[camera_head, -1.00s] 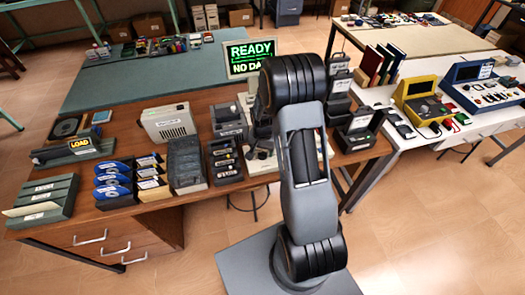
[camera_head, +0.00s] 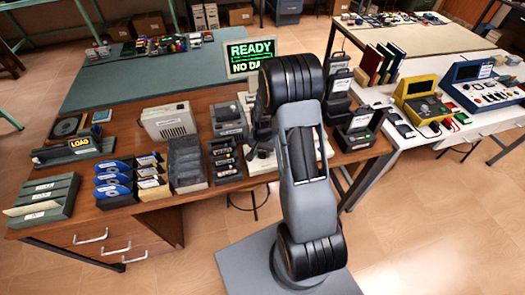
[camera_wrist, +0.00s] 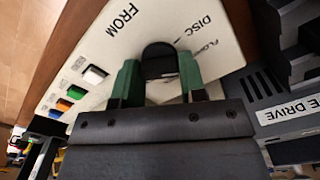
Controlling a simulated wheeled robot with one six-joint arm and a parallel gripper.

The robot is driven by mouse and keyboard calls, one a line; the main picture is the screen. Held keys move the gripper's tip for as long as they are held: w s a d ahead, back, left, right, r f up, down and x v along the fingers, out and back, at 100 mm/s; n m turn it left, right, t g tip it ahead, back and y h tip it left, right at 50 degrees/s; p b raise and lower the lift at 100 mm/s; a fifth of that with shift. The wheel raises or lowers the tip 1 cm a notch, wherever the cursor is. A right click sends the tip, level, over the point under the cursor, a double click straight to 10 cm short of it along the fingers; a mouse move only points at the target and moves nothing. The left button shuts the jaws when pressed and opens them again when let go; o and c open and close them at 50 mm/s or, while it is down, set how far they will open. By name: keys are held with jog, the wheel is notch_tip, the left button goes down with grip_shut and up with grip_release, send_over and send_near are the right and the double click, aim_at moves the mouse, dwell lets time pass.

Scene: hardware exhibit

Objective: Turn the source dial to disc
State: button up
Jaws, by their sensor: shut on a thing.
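The source dial (camera_wrist: 158,60) is a black knob on a cream panel (camera_wrist: 95,48) in the wrist view. The panel carries the words FROM and DISC and a partly hidden word that begins like FLOPPY. My gripper (camera_wrist: 160,78) has green fingertips on either side of the knob and is shut on it. The knob's pointer is not clear, so I cannot tell its setting. In the head view my arm hides the dial and most of the panel.
White, green, orange and blue buttons (camera_wrist: 75,92) sit on the panel. A dark drive unit (camera_wrist: 285,110) stands close on the right. In the head view a monitor (camera_head: 250,57) reads READY, and disc holders (camera_head: 115,180) and a beige box (camera_head: 168,121) stand on the wooden desk.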

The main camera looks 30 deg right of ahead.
aim_at(262, 152)
jog(key=n+b, duration=0.2)
jog(key=n, duration=0.1)
jog(key=shift+f+n, duration=0.1)
jog(key=shift+n, duration=0.2)
jog(key=shift+n+b, duration=1.1)
jog(key=shift+n, duration=1)
jog(key=o, duration=0.9)
notch_tip(262, 152, up, 14)
jog(key=shift+r+b, duration=0.1)
jog(key=shift+b, duration=0.3)
